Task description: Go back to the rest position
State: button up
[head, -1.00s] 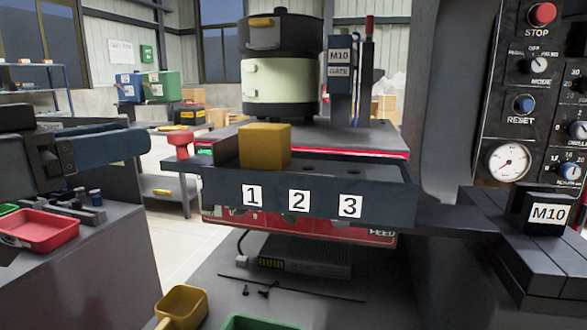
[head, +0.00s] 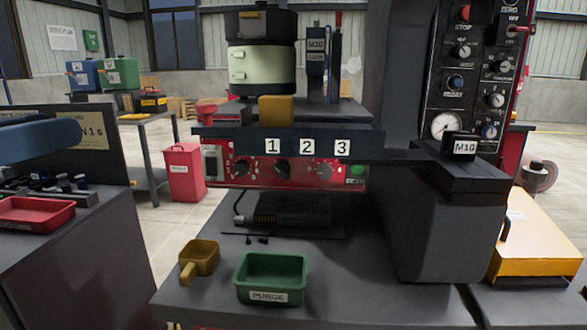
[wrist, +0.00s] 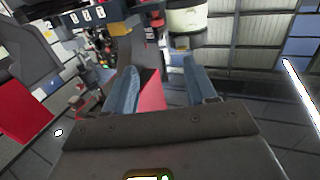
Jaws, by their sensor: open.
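My gripper (wrist: 160,68) is open in the wrist view, with two blue fingers apart and nothing between them. A blue finger (head: 38,132) also shows at the left edge of the head view, above the left bench and well away from the feeder; the rest of the gripper is cut off. A yellow block (head: 276,111) sits on the dark numbered rail (head: 220,131), above label 1.
The feeder bowl (head: 262,65) stands behind the rail. A yellow scoop (head: 200,257) and a green PURGE tray (head: 272,266) are on the bench in front. A red tray (head: 36,213) is on the left bench. An orange case (head: 540,235) stands at right. Floor shows between the benches.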

jog(key=w+d+f+n+y+p, duration=0.1)
jog(key=w+d+f+n+y, duration=0.25)
jog(key=f, duration=0.75)
jog(key=w+d+f+n+y+p, duration=0.1)
jog(key=w+d+f+n, duration=0.25)
jog(key=d+f, duration=0.55)
jog(key=s+d+f+n+g+y+p, duration=0.1)
jog(key=s+d+f+n+y, duration=0.1)
jog(key=d+f, duration=0.6)
jog(key=s+d+f+n+g+y+p, duration=0.1)
jog(key=s+d+f+g, duration=0.3)
jog(key=f, duration=0.6)
jog(key=s+d+f+t+y+p, duration=0.1)
jog(key=s+d+f+y+p, duration=0.15)
jog(key=s+d, duration=1.2)
jog(key=s+d+r+m+t+h+p, duration=0.1)
jog(key=s+d+r, duration=0.3)
jog(key=s+r, duration=0.4)
jog(key=s+d+r+m+t+h+p, duration=0.1)
jog(key=s+d+r+m, duration=0.3)
jog(key=s+r, duration=0.4)
jog(key=shift+s+d+h+p, duration=0.3)
jog(key=shift+s+d, duration=0.45)
